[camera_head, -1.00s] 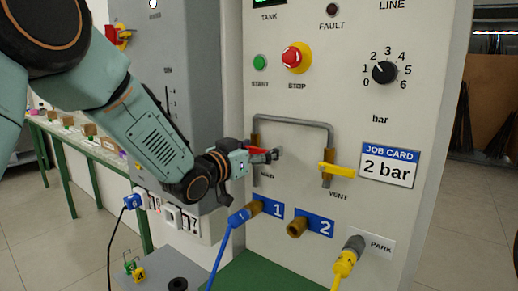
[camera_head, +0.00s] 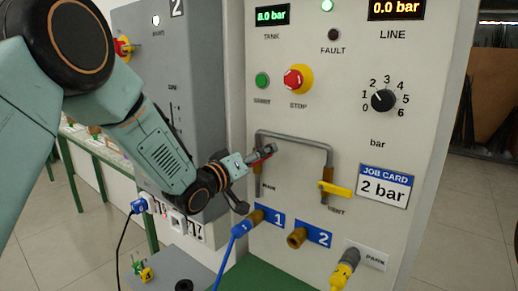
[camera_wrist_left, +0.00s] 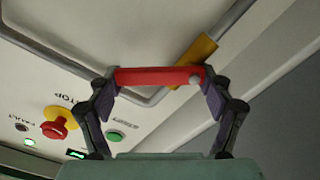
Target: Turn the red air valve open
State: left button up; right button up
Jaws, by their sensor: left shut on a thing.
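The red valve handle (camera_head: 262,154) is on the left leg of the grey pipe on the white panel, beside the label ending "AIN". It slants up to the right, across the upright pipe leg. My left gripper (camera_head: 256,160) is shut on it and hides part of the valve. In the left wrist view the red handle (camera_wrist_left: 155,76) spans between the two fingertips (camera_wrist_left: 160,85), with a brass-coloured valve part (camera_wrist_left: 195,60) just behind it. My right gripper is not in view.
The yellow vent handle (camera_head: 335,188) is on the right pipe leg. The red stop button (camera_head: 296,80) is above. A blue plug (camera_head: 243,226) sits in port 1 below my gripper; port 2 (camera_head: 297,237) is empty. TANK reads 8.0 bar, LINE 0.0 bar.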

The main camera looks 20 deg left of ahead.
aim_at(258, 146)
pick_arm(q)
jog(key=n, duration=0.1)
jog(key=r+n+p, duration=0.1)
jog(key=n+p, duration=0.1)
jog(key=shift+w+a+r, duration=0.15)
jog(key=shift+w+a, duration=0.1)
jog(key=shift+a, duration=0.15)
jog(key=n+p, duration=0.1)
jog(key=n, duration=0.1)
jog(key=shift+w+a+r+n+p, duration=0.1)
jog(key=shift+a+n+p, duration=0.2)
jog(key=shift+a+p, duration=0.05)
jog(key=n, duration=0.1)
jog(key=n+p, duration=0.1)
jog(key=shift+w+a+n, duration=0.15)
jog(key=shift+a+n, duration=0.15)
jog(key=shift+a, duration=0.05)
jog(key=shift+w+a+n+p, duration=0.1)
jog(key=shift+a+n+p, duration=0.15)
jog(key=shift+n, duration=0.4)
jog(key=shift+w+a+n+p, duration=0.1)
jog(key=shift+n+p, duration=0.15)
jog(key=shift+n, duration=0.4)
jog(key=o, duration=1.3)
jog(key=shift+c, duration=0.2)
jog(key=o, duration=0.4)
jog(key=shift+f, duration=0.3)
jog(key=shift+s, duration=0.15)
